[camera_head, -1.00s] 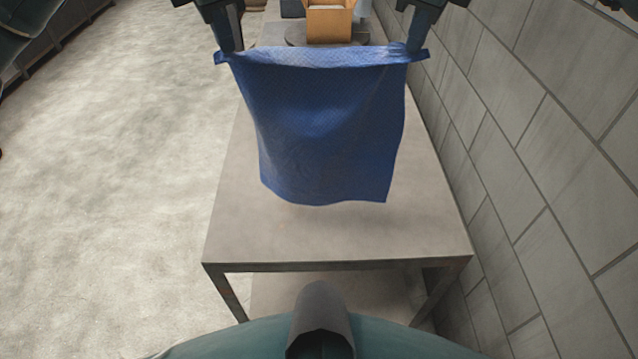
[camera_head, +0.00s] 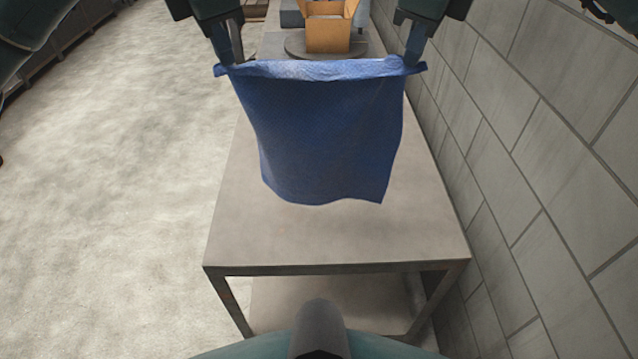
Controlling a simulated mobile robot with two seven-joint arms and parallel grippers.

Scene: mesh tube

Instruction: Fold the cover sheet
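The blue cover sheet (camera_head: 322,135) is held by its two upper corners and hangs toward me over the table (camera_head: 330,238). Its upper edge is stretched between my grippers and is slightly rolled over. Its lower edge hangs free, with a soft shadow under it. My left gripper (camera_head: 227,64) is shut on the sheet's upper left corner. My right gripper (camera_head: 411,62) is shut on its upper right corner. The fingertips are partly hidden by the cloth.
An open cardboard box (camera_head: 328,32) stands on a dark round stand (camera_head: 296,46) at the table's far end. A grey block wall (camera_head: 530,130) runs close along the right side. Pale floor (camera_head: 110,190) lies open on the left. The table's near part is clear.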

